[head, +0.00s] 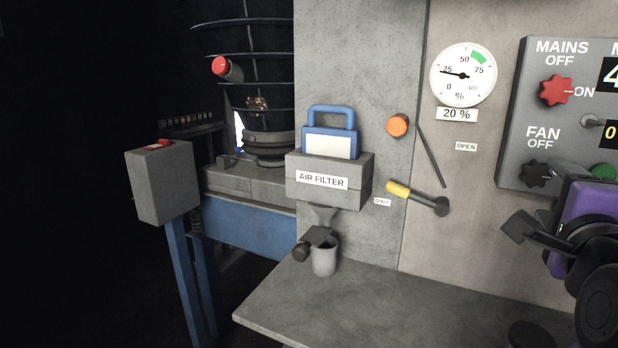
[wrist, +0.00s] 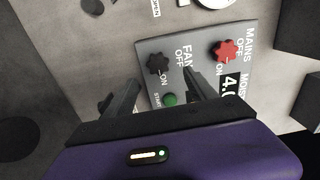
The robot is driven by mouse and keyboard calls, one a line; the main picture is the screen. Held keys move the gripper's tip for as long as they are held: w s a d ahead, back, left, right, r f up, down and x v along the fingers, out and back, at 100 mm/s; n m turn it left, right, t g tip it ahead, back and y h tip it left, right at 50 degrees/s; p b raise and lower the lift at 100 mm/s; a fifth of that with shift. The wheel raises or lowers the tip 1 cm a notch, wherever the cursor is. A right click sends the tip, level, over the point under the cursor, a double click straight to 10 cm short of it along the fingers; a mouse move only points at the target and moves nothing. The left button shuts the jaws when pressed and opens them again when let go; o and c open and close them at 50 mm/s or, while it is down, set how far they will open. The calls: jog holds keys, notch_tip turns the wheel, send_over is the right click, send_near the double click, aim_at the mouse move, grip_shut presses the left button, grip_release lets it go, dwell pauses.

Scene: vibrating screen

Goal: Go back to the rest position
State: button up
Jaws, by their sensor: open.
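My gripper (head: 541,199) is at the right edge of the head view, in front of the lower part of the grey control panel (head: 513,115). Its purple body is partly cut off by the frame. In the wrist view my gripper (wrist: 160,78) has its two dark fingers apart, with nothing held between them. Beyond the fingers are the black fan knob (wrist: 158,63), the green start button (wrist: 170,99) and the red mains knob (wrist: 225,50). I cannot tell how far the fingertips are from the panel.
A grey shelf (head: 300,300) juts out below, with a grey cup (head: 324,260) under the air filter box (head: 362,180). A yellow-handled lever (head: 420,198) points towards the SHUT label. The gauge (head: 463,75) reads about 20 %. A grey switch box (head: 165,185) stands left.

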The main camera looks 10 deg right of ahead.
jog(key=a+r+n+t, duration=0.4)
jog(key=a+n+t, duration=0.1)
jog(key=n, duration=0.4)
jog(key=s+a+f+n+t+y, duration=0.1)
jog(key=s+a+f+n+y, duration=0.25)
jog(key=a+f+n, duration=0.35)
jog(key=s+a+f+n+t+y, duration=0.1)
jog(key=s+a+f+n+y, duration=0.25)
jog(key=f+n, duration=0.4)
jog(key=s+a+f+g+y, duration=0.1)
jog(key=s+a+f+g, duration=0.1)
jog(key=s+f, duration=1)
jog(key=s+a+f+g+y, duration=0.2)
jog(key=s+f+g, duration=0.3)
jog(key=s+f, duration=0.7)
jog(key=shift+s+a+f+n, duration=0.15)
jog(key=shift+s+a+n, duration=0.3)
jog(key=shift+s, duration=0.7)
